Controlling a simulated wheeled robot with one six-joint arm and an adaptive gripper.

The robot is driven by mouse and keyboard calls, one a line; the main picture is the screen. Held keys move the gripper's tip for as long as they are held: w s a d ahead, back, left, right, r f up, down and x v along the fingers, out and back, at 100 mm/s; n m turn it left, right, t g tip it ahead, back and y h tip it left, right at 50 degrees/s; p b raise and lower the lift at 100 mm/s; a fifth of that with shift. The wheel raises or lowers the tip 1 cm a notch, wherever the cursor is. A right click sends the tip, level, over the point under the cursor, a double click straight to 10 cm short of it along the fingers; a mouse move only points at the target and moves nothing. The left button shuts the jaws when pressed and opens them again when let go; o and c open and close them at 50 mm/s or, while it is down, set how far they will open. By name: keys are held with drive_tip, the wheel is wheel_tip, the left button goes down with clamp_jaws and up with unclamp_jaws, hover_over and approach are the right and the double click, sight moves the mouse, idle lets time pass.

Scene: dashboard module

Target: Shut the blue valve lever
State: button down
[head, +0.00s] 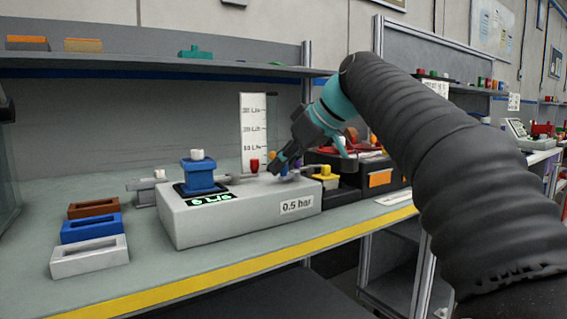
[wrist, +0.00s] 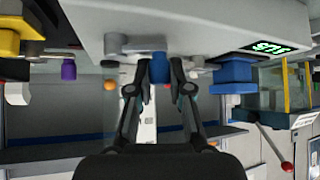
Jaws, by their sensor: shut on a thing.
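The grey dashboard module (head: 245,215) sits on the bench, with a green flow display (head: 210,199) and a "0.5 bar" label. My gripper (head: 278,167) reaches down to the module's rear right top in the head view. In the wrist view, which is upside down, my gripper (wrist: 160,76) is closed on a small blue lever (wrist: 159,67), with one finger on each side. The lever is mostly hidden behind the fingers in the head view, so its angle cannot be told there.
A large blue block with a white cap (head: 198,175) stands on the module's left. A red knob (head: 254,166) is near my gripper. A yellow part (head: 325,173) and dark bins (head: 370,180) are at right. Brown, blue and white trays (head: 90,258) lie at left.

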drive_tip(key=shift+w+a+m+t+h, duration=0.1)
drive_tip(key=shift+a+m+t+h, duration=0.15)
drive_tip(key=shift+m, duration=0.25)
drive_tip(key=shift+w+a+m+t+h, duration=0.1)
drive_tip(key=shift+m+t+h, duration=0.2)
drive_tip(key=shift+m, duration=0.2)
drive_tip(key=shift+w+a+m+t+h+p, duration=0.1)
drive_tip(key=shift+w+m+t+h+p, duration=0.1)
drive_tip(key=shift+m+t+h+p, duration=0.3)
drive_tip(key=shift+w+a+m+t+h+p, duration=0.1)
drive_tip(key=shift+w+m+t+h, duration=0.05)
drive_tip(key=shift+m, duration=0.55)
drive_tip(key=c, duration=1.1)
unclamp_jaws()
drive_tip(key=shift+o, duration=0.2)
drive_tip(key=v, duration=1.2)
